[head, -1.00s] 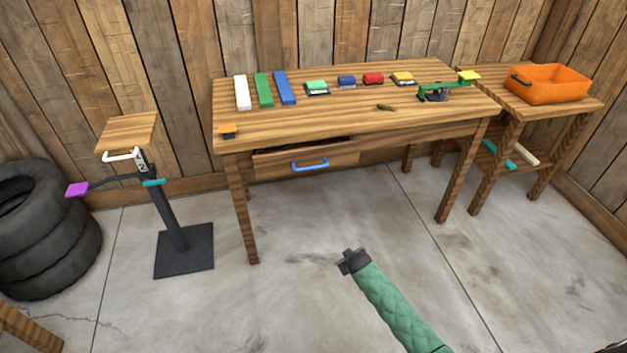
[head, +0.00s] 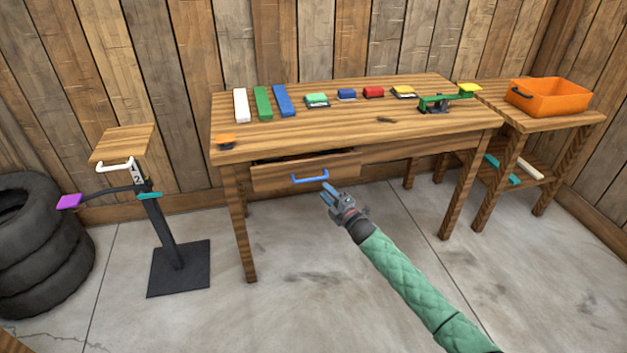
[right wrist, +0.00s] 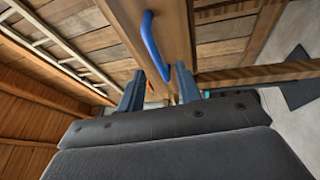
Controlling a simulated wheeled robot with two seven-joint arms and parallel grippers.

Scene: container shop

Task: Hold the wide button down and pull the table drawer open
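The table drawer (head: 275,178) is under the front left of the wooden table (head: 360,128), with a dark gap above its front. Its blue handle (head: 310,179) also shows in the right wrist view (right wrist: 151,38). My right gripper (head: 327,189) is open and empty just right of the handle; in the wrist view its two fingers are apart, with one handle end near the tips. An orange button-like piece (head: 226,140) on a dark base sits at the table's front left corner. My left gripper is out of view.
White, green and blue bars (head: 284,100), small coloured blocks (head: 374,92) and a green lever device (head: 440,103) stand on the table. A pedestal (head: 168,235) and stacked tires (head: 38,250) are left. An orange bin (head: 553,98) is right. Floor in front is clear.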

